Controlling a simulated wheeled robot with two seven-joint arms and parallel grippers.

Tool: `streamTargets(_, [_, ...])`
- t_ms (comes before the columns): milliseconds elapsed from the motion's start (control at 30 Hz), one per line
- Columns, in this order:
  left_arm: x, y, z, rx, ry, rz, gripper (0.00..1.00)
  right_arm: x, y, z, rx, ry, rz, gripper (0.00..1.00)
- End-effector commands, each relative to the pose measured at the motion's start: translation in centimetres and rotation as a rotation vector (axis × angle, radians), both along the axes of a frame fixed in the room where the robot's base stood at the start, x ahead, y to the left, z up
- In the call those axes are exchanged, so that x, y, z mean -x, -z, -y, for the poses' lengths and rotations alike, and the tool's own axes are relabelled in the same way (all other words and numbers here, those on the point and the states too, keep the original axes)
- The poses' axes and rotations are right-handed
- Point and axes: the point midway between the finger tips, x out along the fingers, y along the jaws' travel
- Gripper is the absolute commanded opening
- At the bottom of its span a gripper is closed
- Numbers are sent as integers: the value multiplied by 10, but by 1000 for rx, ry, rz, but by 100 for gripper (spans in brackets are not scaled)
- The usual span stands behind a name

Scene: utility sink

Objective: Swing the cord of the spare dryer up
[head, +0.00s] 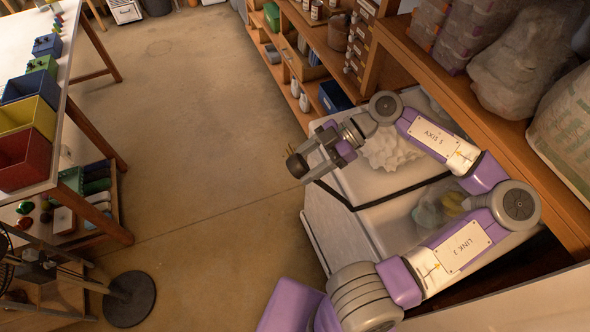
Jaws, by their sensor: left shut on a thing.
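My left gripper (308,158) is shut on a small dark thing (297,166) at its tips, above the front left corner of a white cabinet-like unit. The fingers hide most of that thing, and I cannot tell whether it is part of the dryer or its cord. No dryer can be clearly made out. My right gripper is not in view.
The white unit (335,235) stands at right, with a crumpled pale thing (392,152) on it. Wooden shelves (440,62) rise behind. A table with coloured bins (25,158) and a round black fan base (130,298) are at left. The floor (200,150) between is clear.

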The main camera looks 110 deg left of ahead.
Motion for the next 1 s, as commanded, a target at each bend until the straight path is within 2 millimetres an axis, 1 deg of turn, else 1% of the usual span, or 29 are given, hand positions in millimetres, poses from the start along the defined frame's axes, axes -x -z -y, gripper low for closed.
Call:
streamTargets(133, [-3, -2, -3, 13, -1, -8, 3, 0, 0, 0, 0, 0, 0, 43])
streamTargets(467, [-4, -2, -3, 14, -1, -7, 3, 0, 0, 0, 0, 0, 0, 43])
streamTargets(500, [-4, -2, -3, 14, -1, -7, 59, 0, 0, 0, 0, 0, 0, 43])
streamTargets(600, [-3, -2, -3, 14, -1, -7, 75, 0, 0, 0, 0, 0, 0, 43])
streamTargets(633, [-3, -2, -3, 14, -1, -7, 79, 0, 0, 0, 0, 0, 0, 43])
streamTargets(867, [-3, -2, -3, 13, -1, -8, 79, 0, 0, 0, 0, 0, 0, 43])
streamTargets(1000, [-7, -5, -8, 11, 3, -9, 79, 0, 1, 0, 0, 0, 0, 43])
